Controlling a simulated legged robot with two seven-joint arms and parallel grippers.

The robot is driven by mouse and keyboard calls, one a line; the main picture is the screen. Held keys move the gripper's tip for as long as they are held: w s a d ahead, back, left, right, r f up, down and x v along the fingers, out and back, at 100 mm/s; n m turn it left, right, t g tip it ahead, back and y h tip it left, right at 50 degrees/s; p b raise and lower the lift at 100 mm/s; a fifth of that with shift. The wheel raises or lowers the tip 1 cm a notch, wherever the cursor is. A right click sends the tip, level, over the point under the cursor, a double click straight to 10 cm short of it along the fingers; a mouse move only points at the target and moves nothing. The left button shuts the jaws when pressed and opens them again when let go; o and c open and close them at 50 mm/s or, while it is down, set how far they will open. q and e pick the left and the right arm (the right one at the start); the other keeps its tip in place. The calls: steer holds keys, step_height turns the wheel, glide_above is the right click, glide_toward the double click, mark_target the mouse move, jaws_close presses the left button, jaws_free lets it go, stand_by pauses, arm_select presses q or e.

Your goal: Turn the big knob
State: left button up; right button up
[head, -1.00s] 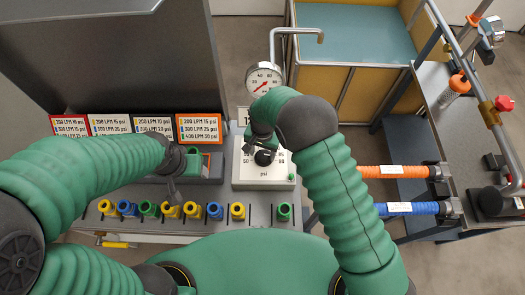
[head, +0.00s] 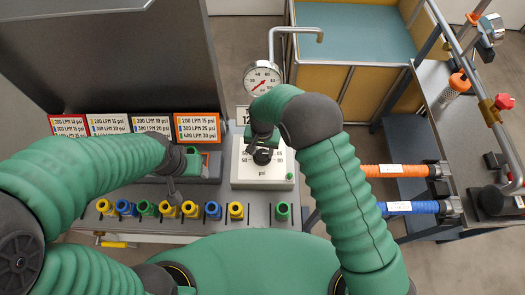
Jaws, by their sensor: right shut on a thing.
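The big knob (head: 262,156) is black and sits on a white psi panel (head: 262,176) in the middle of the head view. My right gripper (head: 262,146) reaches down from above and is shut on the knob, hiding much of it and part of the dial marks. My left gripper (head: 174,190) is at the left, above the grey panel by the row of small fittings. Whether its jaws are open or shut does not show clearly.
A round gauge (head: 262,78) stands behind the panel. Several coloured fittings (head: 236,210) line the front edge. Label cards (head: 198,128) stand at the left. Orange (head: 394,171) and blue (head: 409,207) hoses lie to the right. A blue-topped tank (head: 355,32) is at the back.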

mark_target(262, 153)
steer(key=n+b, duration=0.1)
steer(key=n, duration=0.2)
steer(key=shift+w+a+n, duration=0.1)
steer(key=shift+n, duration=0.2)
steer(key=n, duration=0.2)
steer(key=shift+n, duration=0.4)
steer(key=n, duration=0.3)
steer(key=shift+b, duration=0.35)
steer(key=shift+n, duration=1.7)
steer(key=o, duration=1.3)
steer(key=shift+o, duration=0.2)
step_height(262, 153, up, 17)
steer(key=b, duration=0.2)
